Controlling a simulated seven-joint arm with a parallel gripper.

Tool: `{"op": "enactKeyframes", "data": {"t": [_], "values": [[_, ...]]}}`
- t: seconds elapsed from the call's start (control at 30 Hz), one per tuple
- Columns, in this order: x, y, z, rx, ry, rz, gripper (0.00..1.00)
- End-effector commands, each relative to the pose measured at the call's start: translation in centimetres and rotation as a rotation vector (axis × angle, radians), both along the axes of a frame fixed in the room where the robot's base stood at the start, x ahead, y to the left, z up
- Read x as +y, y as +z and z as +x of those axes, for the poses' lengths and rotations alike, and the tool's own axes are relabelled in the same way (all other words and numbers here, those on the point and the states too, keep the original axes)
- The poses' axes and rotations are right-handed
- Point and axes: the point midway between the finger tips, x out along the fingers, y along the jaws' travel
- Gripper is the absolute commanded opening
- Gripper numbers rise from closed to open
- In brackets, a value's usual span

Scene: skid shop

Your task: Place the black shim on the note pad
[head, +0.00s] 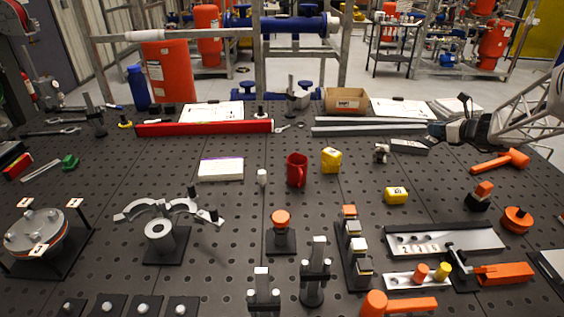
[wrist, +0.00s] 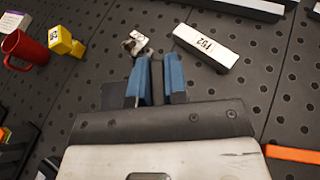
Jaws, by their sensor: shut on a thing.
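My gripper (head: 434,131) is at the right side of the table in the head view, low over the perforated top. In the wrist view its blue fingers (wrist: 157,70) are closed on a thin dark piece, which looks like the black shim (wrist: 156,82). Most of the shim is hidden between the fingers. The note pad (head: 221,169), white with a purple edge, lies flat left of the red mug, well to the left of my gripper. A corner of it shows at the top left of the wrist view (wrist: 13,21).
A labelled block (head: 408,147) and a small metal fitting (head: 381,153) lie close to my gripper. A red mug (head: 297,171), a yellow block (head: 331,160) and a small white-topped cylinder (head: 262,177) stand between gripper and pad. Long bars (head: 365,127) lie behind.

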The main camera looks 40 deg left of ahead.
Motion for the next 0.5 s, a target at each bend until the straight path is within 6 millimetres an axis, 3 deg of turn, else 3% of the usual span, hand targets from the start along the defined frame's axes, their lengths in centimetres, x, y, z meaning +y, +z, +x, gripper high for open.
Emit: {"op": "enactKeyframes", "data": {"t": [0.1,0.5], "values": [[3.6,0.0,-2.3,0.001,0.04,0.0,0.0],[13.7,0.0,-10.3,0.001,0.164,0.0,0.0]]}}
